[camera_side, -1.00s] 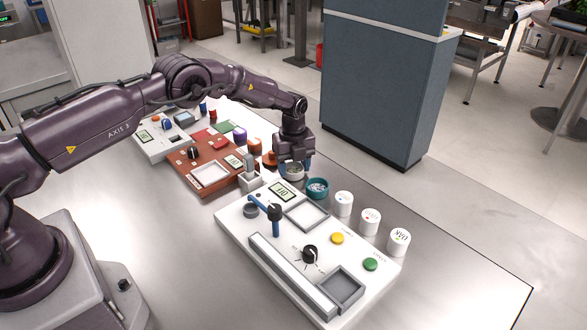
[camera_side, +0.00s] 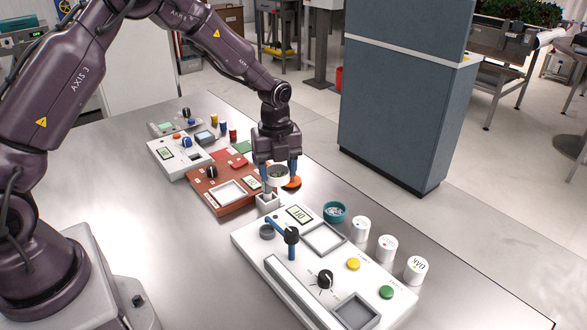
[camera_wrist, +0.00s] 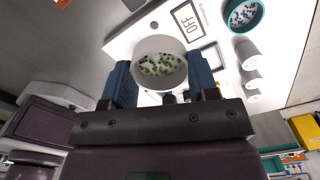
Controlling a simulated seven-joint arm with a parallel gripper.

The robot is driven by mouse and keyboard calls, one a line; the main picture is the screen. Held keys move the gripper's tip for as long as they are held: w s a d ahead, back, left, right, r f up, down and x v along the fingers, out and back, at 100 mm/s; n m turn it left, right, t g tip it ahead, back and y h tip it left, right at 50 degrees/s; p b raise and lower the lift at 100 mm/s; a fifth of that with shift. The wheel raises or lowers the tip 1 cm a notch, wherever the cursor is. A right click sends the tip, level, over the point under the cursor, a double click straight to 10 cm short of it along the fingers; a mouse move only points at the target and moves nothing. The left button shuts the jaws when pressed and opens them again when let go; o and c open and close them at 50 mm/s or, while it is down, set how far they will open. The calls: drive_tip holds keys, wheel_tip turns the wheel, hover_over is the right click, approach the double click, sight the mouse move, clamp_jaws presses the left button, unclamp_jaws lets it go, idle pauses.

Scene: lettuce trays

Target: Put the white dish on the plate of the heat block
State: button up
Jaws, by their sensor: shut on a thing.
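A small round white dish (camera_side: 278,176) with green bits inside is between the fingers of my gripper (camera_side: 279,168). In the wrist view the gripper (camera_wrist: 160,78) is shut on the dish (camera_wrist: 159,84), which looks upright, with blue fingers on its two sides. In the side view the dish is above the table, near the brown-red device. That device (camera_side: 207,190) has a black knob and a pale square plate (camera_side: 229,192). The white panel (camera_side: 255,240) in front has an OFF display, a lever and square recesses. I cannot tell for certain which device is the heat block.
A teal bowl (camera_side: 335,212) and white lidded jars (camera_side: 360,230) stand along the white panel's right side. A small white holder (camera_side: 267,203) is just below the gripper. An orange round piece (camera_side: 292,184) is beside it. Bare table lies at the right.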

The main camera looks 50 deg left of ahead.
sight(228, 194)
drive_tip(key=shift+s+d+r, duration=0.1)
drive_tip(key=shift+s+r, duration=0.15)
drive_tip(key=shift+s, duration=0.25)
drive_tip(key=shift+s+r, duration=0.2)
drive_tip(key=shift+s, duration=0.3)
drive_tip(key=s+a+f+n, duration=0.1)
drive_tip(key=a, duration=0.3)
drive_tip(key=s+a+f+n, duration=0.1)
drive_tip(key=s+a, duration=0.1)
drive_tip(key=a, duration=0.3)
drive_tip(key=s+a+f+n, duration=0.1)
drive_tip(key=a+n, duration=0.1)
drive_tip(key=a, duration=0.2)
drive_tip(key=shift+s+a+f, duration=0.15)
drive_tip(key=shift+s+f, duration=0.05)
drive_tip(key=shift+f, duration=0.2)
drive_tip(key=shift+w+a+f, duration=0.15)
drive_tip(key=shift+a, duration=0.05)
drive_tip(key=shift+f, duration=2.55)
drive_tip(key=shift+f, duration=0.65)
drive_tip(key=o, duration=1)
